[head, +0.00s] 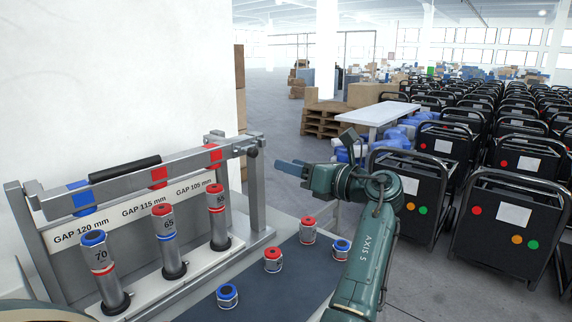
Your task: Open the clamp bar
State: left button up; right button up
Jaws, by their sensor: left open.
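The clamp bar (190,164) is a grey metal bar with a black handle (125,169), lying across the top of the test fixture (262,200) on the left of the head view. Blue and red blocks sit along it, and its right end has a dark round knob (252,152) at the right post. My left gripper (279,166) is open and empty, a little right of that knob and apart from it by the look of this view. Its fingers point left toward the bar's right end. My right gripper is not in view.
Three upright cylinders (168,240) with blue or red caps stand under the bar. Several short capped pieces (308,230) stand on the dark mat (295,285). A white wall (110,80) is behind the fixture. Many black wheeled frames (515,225) fill the right floor.

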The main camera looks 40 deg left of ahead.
aim_at(81, 198)
jog(key=k+l, duration=0.1)
jog(key=l, duration=1.4)
